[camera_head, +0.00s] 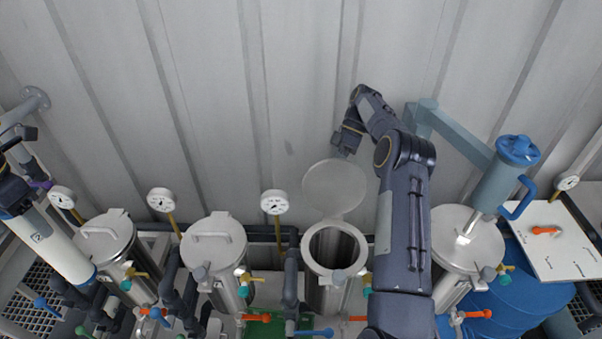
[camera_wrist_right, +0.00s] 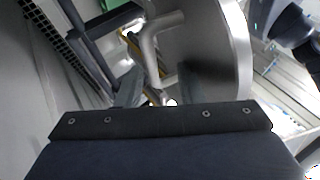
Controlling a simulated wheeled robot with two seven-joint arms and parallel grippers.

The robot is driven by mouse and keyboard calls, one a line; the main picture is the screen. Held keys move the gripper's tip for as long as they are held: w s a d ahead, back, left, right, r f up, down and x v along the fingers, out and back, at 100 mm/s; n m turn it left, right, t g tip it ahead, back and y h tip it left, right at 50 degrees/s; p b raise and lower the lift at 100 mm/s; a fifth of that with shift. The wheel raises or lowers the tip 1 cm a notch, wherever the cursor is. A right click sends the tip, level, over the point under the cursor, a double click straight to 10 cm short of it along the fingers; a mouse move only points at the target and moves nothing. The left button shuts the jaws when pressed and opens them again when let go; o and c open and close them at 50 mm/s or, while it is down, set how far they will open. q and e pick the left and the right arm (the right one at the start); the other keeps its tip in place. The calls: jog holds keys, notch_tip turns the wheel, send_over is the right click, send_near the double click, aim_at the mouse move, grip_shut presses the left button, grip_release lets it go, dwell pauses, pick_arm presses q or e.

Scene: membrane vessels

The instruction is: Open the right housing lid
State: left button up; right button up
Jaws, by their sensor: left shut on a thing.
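The open vessel (camera_head: 334,250), third from left, has its round lid (camera_head: 336,188) swung up and back toward the wall. In the right wrist view, a metal lid with a bent handle (camera_wrist_right: 156,45) is close by. My right gripper (camera_head: 343,146) is just above the raised lid's upper edge; its fingers do not show clearly, so I cannot tell whether it touches the lid or is open. The far-right vessel's lid (camera_head: 466,234) is closed. My left gripper (camera_head: 14,208) is shut on a white tube (camera_head: 58,248) with a blue end ring, held tilted at far left.
Two more closed vessels have lids (camera_head: 104,232) and (camera_head: 213,240). Gauges (camera_head: 274,202) stand behind them, and coloured valves and pipes crowd the front. A blue-capped cylinder (camera_head: 497,180) on a bracket overhangs the far-right vessel. A corrugated wall (camera_head: 220,80) is close behind.

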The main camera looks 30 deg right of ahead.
jog(key=s+a+r+b, duration=0.1)
jog(key=r, duration=0.1)
jog(key=s+a+r+b, duration=0.1)
jog(key=s+r, duration=0.1)
jog(key=s+a+r+b, duration=0.1)
jog(key=r, duration=0.2)
jog(key=shift+s+a+r, duration=0.1)
jog(key=shift+s+a, duration=0.05)
jog(key=s+a+r+b, duration=0.3)
jog(key=s+a+r, duration=0.1)
jog(key=s, duration=0.3)
jog(key=shift+a+b, duration=0.4)
jog(key=shift+a, duration=0.3)
